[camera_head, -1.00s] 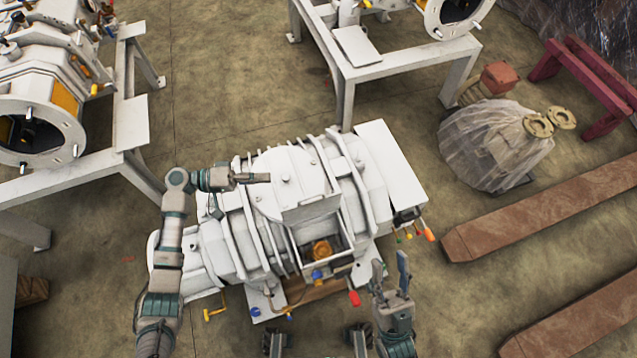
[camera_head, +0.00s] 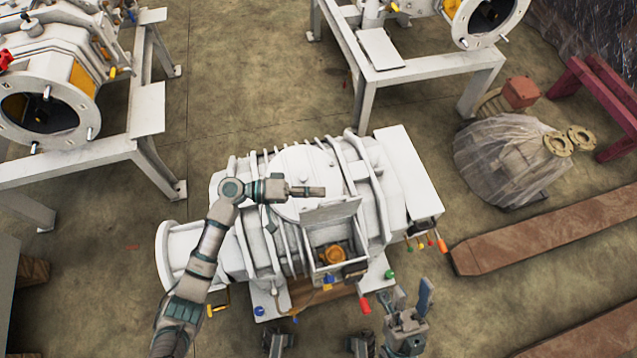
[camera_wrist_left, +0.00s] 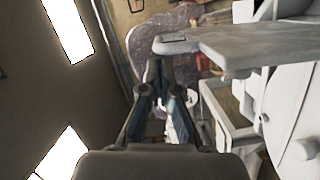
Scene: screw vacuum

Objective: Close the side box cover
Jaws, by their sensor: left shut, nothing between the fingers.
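The side box (camera_head: 343,270) is on the front of the white vacuum machine (camera_head: 255,240). It is open, and an orange-yellow part shows inside. Its flat grey-white cover (camera_head: 330,213) stands raised at the box's back edge. In the left wrist view, the cover (camera_wrist_left: 265,45) is a plate at the upper right, beyond the fingers. My left gripper (camera_head: 322,191) is shut and empty, pointing right just behind the cover's upper edge. Its fingers show in the left wrist view (camera_wrist_left: 163,85); contact with the cover cannot be told. My right gripper (camera_head: 412,290) is open and empty, front-right of the box.
A white frame table (camera_head: 420,80) stands behind, and another machine on a frame (camera_head: 50,90) stands at the left. A plastic-wrapped object (camera_head: 505,160) and rusty beams lie at the right.

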